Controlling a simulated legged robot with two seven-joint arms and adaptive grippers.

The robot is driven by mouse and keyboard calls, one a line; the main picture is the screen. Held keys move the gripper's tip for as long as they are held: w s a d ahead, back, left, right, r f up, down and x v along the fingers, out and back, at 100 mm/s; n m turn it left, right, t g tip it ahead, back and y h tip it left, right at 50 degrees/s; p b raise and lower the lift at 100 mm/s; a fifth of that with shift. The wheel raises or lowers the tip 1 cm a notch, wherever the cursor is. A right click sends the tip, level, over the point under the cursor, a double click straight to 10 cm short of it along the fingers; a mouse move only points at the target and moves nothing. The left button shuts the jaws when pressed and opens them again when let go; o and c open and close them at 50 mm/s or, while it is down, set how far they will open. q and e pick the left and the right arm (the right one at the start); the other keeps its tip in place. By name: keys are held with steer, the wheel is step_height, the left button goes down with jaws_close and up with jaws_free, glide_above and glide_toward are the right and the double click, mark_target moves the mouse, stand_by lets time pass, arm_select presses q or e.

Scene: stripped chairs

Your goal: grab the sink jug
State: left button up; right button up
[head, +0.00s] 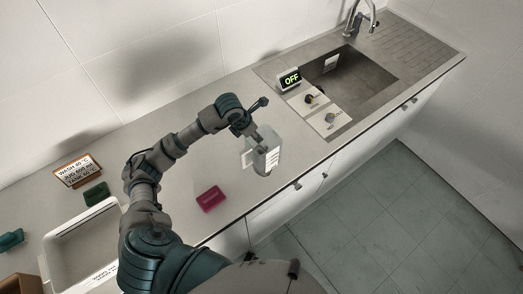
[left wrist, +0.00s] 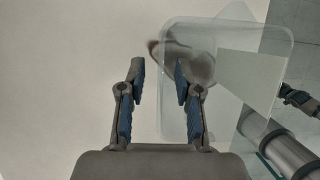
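The jug (head: 266,158) is a pale, see-through container with white markings, on the counter near its front edge. In the left wrist view the clear jug (left wrist: 225,75) fills the upper right. My left gripper (head: 260,143) is over the jug in the head view and hides part of it. In the left wrist view my left gripper (left wrist: 158,68) has its two fingers spread apart. The right finger overlaps the jug's left side and the left finger is over bare counter; I cannot tell whether either touches it. My right gripper is not in view.
The sink (head: 350,80) has a tap (head: 357,14), a panel with knobs (head: 319,108) and an OFF display (head: 289,79). At left are a white basin (head: 62,236), a sign (head: 77,171) and a green block (head: 96,193).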

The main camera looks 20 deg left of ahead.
arm_select(q)
steer(key=shift+x, duration=0.85)
steer(key=shift+a, duration=0.1)
jaws_close()
steer(key=shift+r, duration=0.1)
